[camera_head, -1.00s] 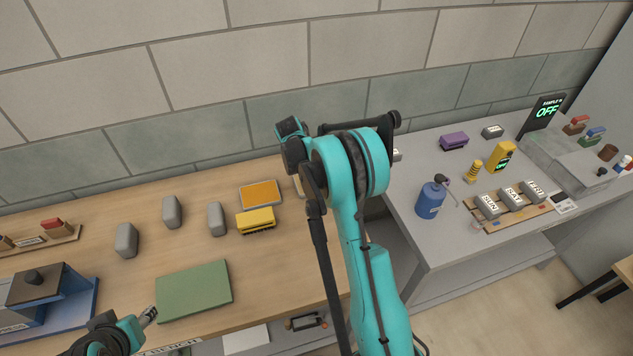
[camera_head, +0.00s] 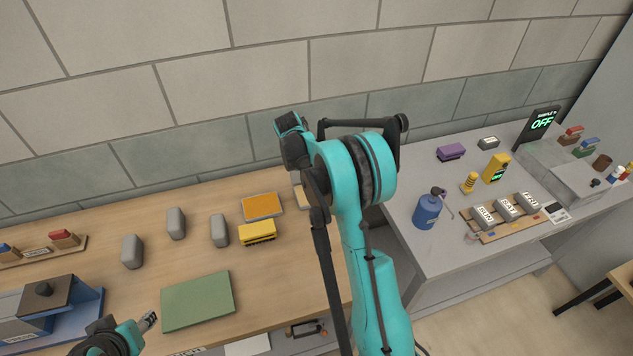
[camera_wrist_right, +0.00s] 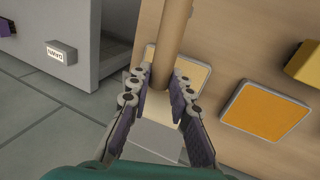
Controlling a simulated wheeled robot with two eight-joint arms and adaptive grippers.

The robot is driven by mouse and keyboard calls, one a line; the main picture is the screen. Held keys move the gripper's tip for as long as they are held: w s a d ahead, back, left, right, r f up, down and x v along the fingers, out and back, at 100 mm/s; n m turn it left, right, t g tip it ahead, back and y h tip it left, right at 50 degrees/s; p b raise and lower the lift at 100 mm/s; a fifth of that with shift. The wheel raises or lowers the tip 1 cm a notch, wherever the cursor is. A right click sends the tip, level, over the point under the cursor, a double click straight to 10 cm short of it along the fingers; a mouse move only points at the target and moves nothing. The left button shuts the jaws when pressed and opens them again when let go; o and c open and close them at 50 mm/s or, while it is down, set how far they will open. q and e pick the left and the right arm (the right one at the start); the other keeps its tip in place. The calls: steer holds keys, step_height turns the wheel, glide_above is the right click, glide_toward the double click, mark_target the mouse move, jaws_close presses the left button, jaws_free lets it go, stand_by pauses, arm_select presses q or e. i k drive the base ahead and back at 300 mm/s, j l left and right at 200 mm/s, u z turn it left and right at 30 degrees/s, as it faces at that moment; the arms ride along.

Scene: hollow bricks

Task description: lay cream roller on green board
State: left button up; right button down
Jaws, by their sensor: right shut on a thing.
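The green board (camera_head: 197,301) lies flat on the wooden bench, at the lower left of the head view, with nothing on it. My right gripper (camera_wrist_right: 160,88) is shut on the cream roller (camera_wrist_right: 172,32), a pale tan cylinder that extends away from the fingers in the right wrist view. In the head view my right arm hides this gripper and the roller. My left gripper (camera_head: 147,321) is just left of the green board, near the front of the bench. Its fingers are too small to read.
An orange pad (camera_head: 262,205) and a yellow brush (camera_head: 257,232) lie behind the board. Several grey blocks (camera_head: 176,223) stand further left. A blue tray (camera_head: 85,300) flanks the board. A cream pad (camera_wrist_right: 190,74) lies beneath the roller. A gap separates the grey table (camera_head: 420,258).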

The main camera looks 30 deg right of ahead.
mark_target(204, 298)
steer(key=k, duration=1)
